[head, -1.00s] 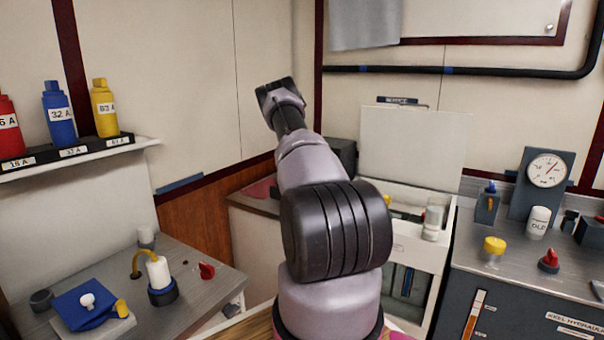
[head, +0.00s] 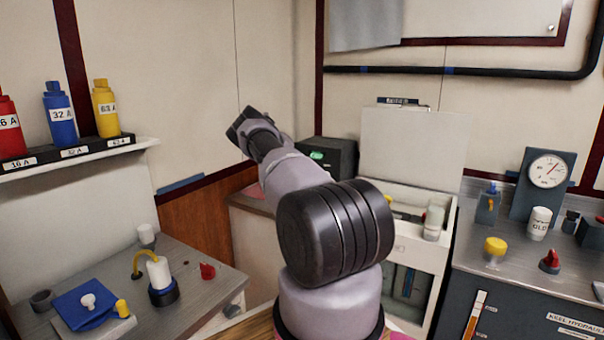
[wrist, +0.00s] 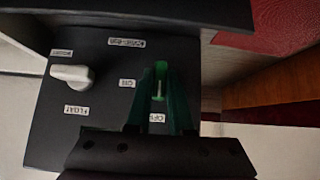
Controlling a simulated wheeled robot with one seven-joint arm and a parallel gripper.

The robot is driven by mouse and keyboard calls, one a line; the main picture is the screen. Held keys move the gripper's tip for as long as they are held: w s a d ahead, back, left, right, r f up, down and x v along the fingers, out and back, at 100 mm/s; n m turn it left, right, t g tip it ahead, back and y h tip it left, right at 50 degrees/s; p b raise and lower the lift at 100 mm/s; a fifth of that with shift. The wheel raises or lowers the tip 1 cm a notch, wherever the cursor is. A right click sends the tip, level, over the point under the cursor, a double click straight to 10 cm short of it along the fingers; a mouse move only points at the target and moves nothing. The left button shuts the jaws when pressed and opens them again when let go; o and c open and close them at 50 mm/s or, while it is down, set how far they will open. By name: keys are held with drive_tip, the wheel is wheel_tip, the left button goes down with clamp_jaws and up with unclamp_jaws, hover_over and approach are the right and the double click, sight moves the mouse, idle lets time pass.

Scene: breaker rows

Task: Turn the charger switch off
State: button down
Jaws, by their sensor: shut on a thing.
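In the wrist view, a dark charger panel (wrist: 100,65) carries small white labels, among them ones that seem to read ON and OFF. A bright green switch lever (wrist: 160,78) stands on it near these labels. My gripper (wrist: 160,85) is shut on this lever, one dark green-tinted finger on each side. The fingers hide part of the panel around it. In the head view, a dark box (head: 335,157) with a green display stands at the back, partly behind my arm. My fingertips cannot be made out there.
A white knob (wrist: 72,75) sits on the panel left of the green lever. In the head view, an open white cabinet (head: 410,215) stands right of my arm. A metal bench (head: 205,265) at left and a gauge console (head: 540,265) at right hold small items.

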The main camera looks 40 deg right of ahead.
drive_tip(key=c, duration=0.8)
unclamp_jaws()
drive_tip(key=v, duration=1)
drive_tip(key=shift+a+r, duration=0.3)
